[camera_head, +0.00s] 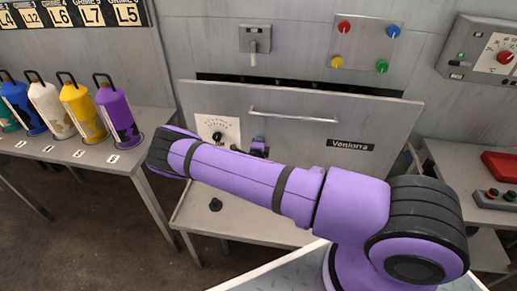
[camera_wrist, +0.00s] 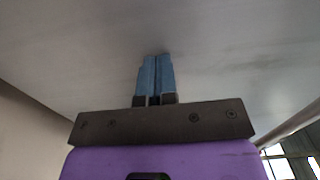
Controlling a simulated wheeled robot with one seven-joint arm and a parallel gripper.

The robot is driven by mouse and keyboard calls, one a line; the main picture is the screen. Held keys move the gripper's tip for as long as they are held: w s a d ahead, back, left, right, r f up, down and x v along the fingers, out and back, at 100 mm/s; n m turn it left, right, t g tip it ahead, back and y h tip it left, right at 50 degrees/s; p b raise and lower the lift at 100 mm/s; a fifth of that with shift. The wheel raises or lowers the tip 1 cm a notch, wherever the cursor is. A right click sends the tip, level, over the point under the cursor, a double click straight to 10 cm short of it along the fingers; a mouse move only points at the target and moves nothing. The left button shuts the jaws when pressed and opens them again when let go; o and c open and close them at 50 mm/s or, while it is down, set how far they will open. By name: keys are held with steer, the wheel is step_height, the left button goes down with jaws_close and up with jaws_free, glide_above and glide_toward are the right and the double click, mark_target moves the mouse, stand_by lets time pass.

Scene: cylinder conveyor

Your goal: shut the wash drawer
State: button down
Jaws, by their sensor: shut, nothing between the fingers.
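The wash drawer (camera_head: 300,132) is a wide grey front panel with a long bar handle (camera_head: 293,116) and a "Veniorra" label. A dark gap shows along its top edge, so it stands a little out from the grey housing behind. My gripper (camera_head: 259,143) is at the panel's lower left, below the handle, partly hidden by my arm. In the wrist view its blue fingers (camera_wrist: 156,60) are together and empty, pointing at a plain grey surface. Whether the fingertips touch the surface I cannot tell.
A white dial plate (camera_head: 218,130) is left of my gripper. A grey table (camera_head: 225,226) with a black knob is below. Several coloured bottles stand on a left bench (camera_head: 70,160).

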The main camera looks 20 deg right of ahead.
steer(key=x, duration=1.2)
steer(key=shift+w+d+r, duration=0.2)
steer(key=shift+w+d, duration=0.05)
steer(key=shift+w+r, duration=0.1)
steer(key=shift+r, duration=0.05)
